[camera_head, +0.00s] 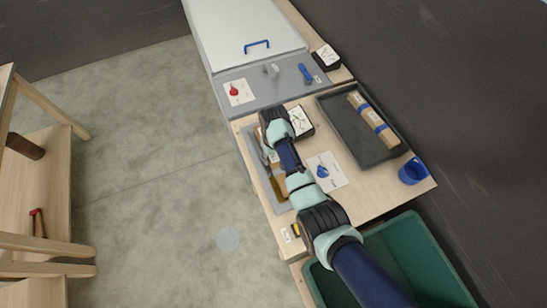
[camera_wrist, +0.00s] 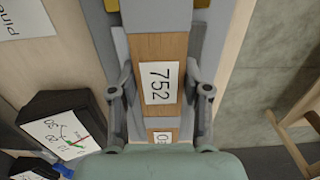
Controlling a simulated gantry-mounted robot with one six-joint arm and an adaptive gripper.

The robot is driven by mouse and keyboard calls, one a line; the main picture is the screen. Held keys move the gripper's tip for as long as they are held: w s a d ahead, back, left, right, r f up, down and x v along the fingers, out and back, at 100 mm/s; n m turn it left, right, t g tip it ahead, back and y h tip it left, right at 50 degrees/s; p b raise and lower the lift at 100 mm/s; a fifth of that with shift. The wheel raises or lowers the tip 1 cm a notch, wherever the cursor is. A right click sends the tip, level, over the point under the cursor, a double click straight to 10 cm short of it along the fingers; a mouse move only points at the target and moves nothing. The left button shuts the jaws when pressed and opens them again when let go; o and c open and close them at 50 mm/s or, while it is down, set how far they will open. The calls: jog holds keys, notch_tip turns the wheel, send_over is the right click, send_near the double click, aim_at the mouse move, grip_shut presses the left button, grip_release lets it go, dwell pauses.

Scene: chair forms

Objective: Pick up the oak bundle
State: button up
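A brown wooden bundle (camera_wrist: 174,52) with a white label reading 752 lies below my gripper in the wrist view. A second label (camera_wrist: 161,138), partly hidden by my gripper's body, starts with an O. My gripper (camera_wrist: 163,88) is open, with one finger on each side of the wood; I cannot tell if they touch it. In the head view my gripper and arm hide much of the grey mat (camera_head: 259,171) and the wood on it.
A dark box (camera_wrist: 62,125) with a white card stands left of my gripper in the wrist view. A blue cup (camera_head: 412,171) and green crate (camera_head: 425,240) are at the table's right and front.

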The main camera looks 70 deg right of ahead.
grip_shut()
notch_tip(320, 180, up, 20)
jog(key=p, duration=0.8)
